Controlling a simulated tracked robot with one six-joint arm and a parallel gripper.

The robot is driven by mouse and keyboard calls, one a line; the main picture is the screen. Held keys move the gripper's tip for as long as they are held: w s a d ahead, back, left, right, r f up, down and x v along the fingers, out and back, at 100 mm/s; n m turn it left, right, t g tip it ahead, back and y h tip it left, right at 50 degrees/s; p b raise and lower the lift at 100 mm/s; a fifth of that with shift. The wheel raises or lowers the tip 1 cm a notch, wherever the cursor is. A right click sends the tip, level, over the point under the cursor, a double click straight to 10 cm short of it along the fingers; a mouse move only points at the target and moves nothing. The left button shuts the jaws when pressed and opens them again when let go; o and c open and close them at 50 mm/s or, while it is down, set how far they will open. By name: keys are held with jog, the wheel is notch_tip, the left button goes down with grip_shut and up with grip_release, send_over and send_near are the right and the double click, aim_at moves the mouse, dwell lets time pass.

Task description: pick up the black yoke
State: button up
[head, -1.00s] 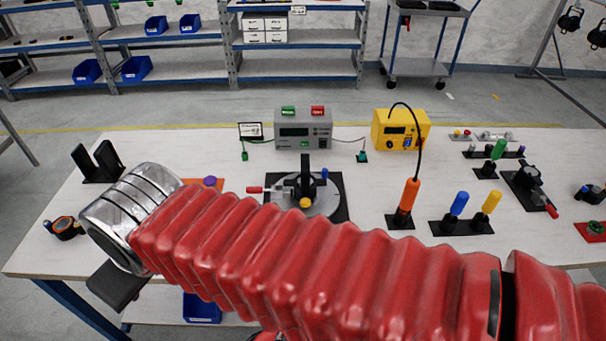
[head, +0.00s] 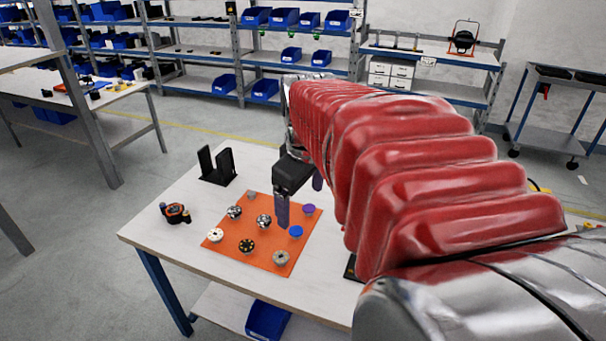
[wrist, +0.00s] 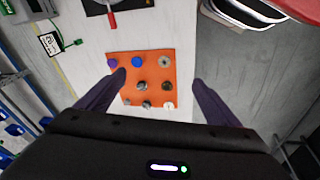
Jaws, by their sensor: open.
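A black piece with two upright plates on a flat base, which looks like the black yoke (head: 216,165), stands upright at the back left of the table (head: 160,240). My gripper (head: 300,208) is open and empty, pointing down above the orange mat, to the right of the yoke and apart from it. In the wrist view my two dark fingers (wrist: 160,77) are spread wide, with the mat between and beyond them. I cannot make out the yoke in the wrist view.
The orange mat (head: 270,262) holds several small round knobs and discs. A black and orange clamp-like part (head: 175,213) lies at the table's left. The table surface between the yoke and the mat is clear. My red-sleeved arm hides the table's right side.

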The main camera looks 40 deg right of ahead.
jog(key=s+d+f+n+g, duration=0.1)
jog(key=s+d+f, duration=0.1)
jog(key=d, duration=0.7)
jog(key=s+d+f+n+y, duration=0.1)
jog(key=s+d, duration=0.4)
jog(key=d, duration=0.5)
jog(key=s+d+f+g, duration=0.1)
jog(key=s+d+f, duration=0.2)
jog(key=d, duration=0.7)
jog(key=shift+s+d+f+n+g+y, duration=0.15)
jog(key=shift+s+f+n+g+y, duration=0.2)
jog(key=shift+s, duration=0.25)
jog(key=shift+f, duration=4.25)
jog(key=shift+f, duration=2.6)
jog(key=shift+c, duration=0.2)
